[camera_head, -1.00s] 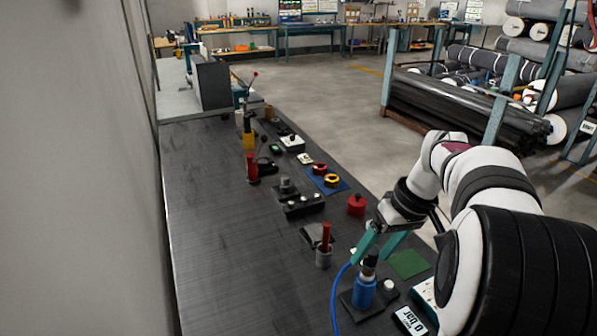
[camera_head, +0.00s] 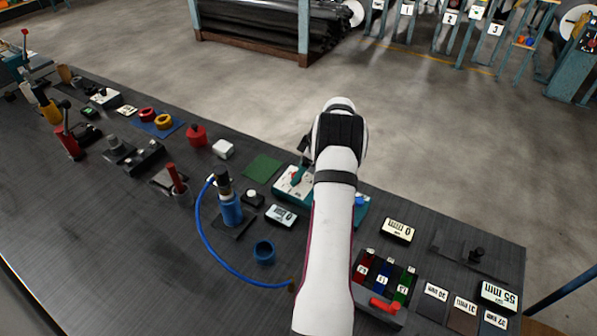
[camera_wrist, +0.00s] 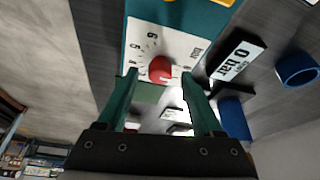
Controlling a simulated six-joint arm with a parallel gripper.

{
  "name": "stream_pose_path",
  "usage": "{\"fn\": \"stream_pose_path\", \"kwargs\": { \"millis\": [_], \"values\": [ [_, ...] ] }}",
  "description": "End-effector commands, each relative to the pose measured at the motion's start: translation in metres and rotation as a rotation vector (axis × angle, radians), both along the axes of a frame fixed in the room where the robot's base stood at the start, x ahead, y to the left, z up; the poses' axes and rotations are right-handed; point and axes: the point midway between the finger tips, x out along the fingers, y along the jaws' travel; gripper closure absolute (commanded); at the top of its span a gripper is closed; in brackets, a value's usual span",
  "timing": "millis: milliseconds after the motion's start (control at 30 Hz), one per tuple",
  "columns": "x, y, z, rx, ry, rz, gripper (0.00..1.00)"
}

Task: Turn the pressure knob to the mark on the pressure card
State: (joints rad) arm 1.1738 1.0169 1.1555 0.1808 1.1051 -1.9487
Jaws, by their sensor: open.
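The red pressure knob (camera_wrist: 160,68) sits on a white numbered dial plate (camera_wrist: 143,45) on a teal box. In the head view the teal box (camera_head: 361,213) is partly hidden by my arm. My gripper (camera_wrist: 160,78) is open, its two teal fingers on either side of the knob in the wrist view; I cannot tell whether the tips are around it or short of it. In the head view my gripper (camera_head: 301,173) is over the dial plate. A display reading "0 bar" (camera_wrist: 237,57) lies beside the box, also in the head view (camera_head: 281,215). I cannot make out the pressure card.
A blue pump (camera_head: 230,208) with a blue hose and a blue ring (camera_head: 264,252) stand left of my arm. A green mat (camera_head: 262,167) lies behind the pump. At right are a "0 mm" display (camera_head: 397,229), coloured slots and several mm cards. The table's far edge is close.

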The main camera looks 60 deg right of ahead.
Motion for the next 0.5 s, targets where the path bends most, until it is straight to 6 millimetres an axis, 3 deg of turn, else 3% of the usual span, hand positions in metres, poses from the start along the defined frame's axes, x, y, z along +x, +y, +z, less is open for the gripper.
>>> {"fn": "stream_pose_path", "kwargs": {
  "millis": [367,500],
  "values": [
    [0.0034,0.0005,-0.0080,-0.001,0.000,0.000,0.32],
    [0.0034,0.0005,-0.0078,-0.001,0.000,0.000,0.57]
  ]
}}
